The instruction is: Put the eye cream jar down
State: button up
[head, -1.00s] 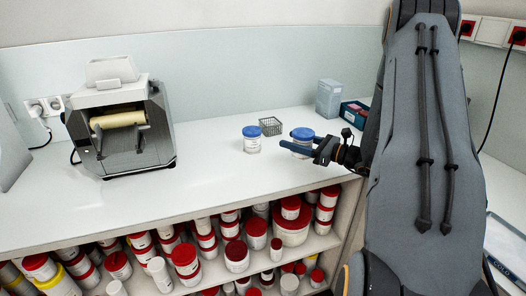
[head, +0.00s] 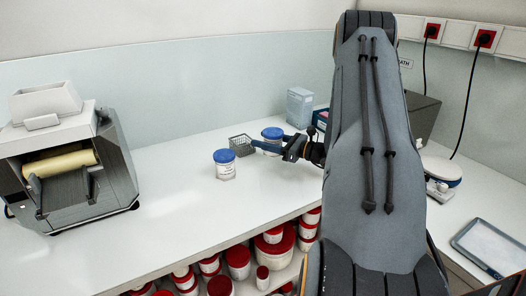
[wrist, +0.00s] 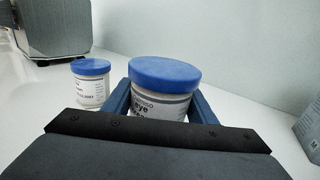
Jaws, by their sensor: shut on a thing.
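The eye cream jar (wrist: 158,103) is white with a blue lid, and its label reads "eye" in the wrist view. It also shows in the head view (head: 272,135) at the right part of the white counter. My gripper (head: 268,146) is shut on it, with one blue finger on each side of the jar. The jar is upright. Its base is hidden in the wrist view, so I cannot tell whether it touches the counter. A second white jar with a blue lid (head: 226,165) stands to its left, apart from it, and also shows in the wrist view (wrist: 91,84).
A pale blue box (head: 299,106) stands behind my gripper. A roller machine (head: 68,165) is at the left. The counter (head: 170,205) in front is clear. Red-lidded tubs (head: 238,260) fill the shelf below.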

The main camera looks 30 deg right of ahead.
jog(key=shift+f+p, duration=0.65)
jog(key=shift+f, duration=1.6)
jog(key=shift+f, duration=0.1)
jog(key=o, duration=1.3)
jog(key=shift+c, duration=0.2)
jog(key=b+v, duration=0.3)
jog(key=v, duration=0.7)
jog(key=shift+s+d, duration=0.2)
jog(key=shift+b+v, duration=0.35)
jog(key=shift+v, duration=0.4)
jog(key=shift+s, duration=0.1)
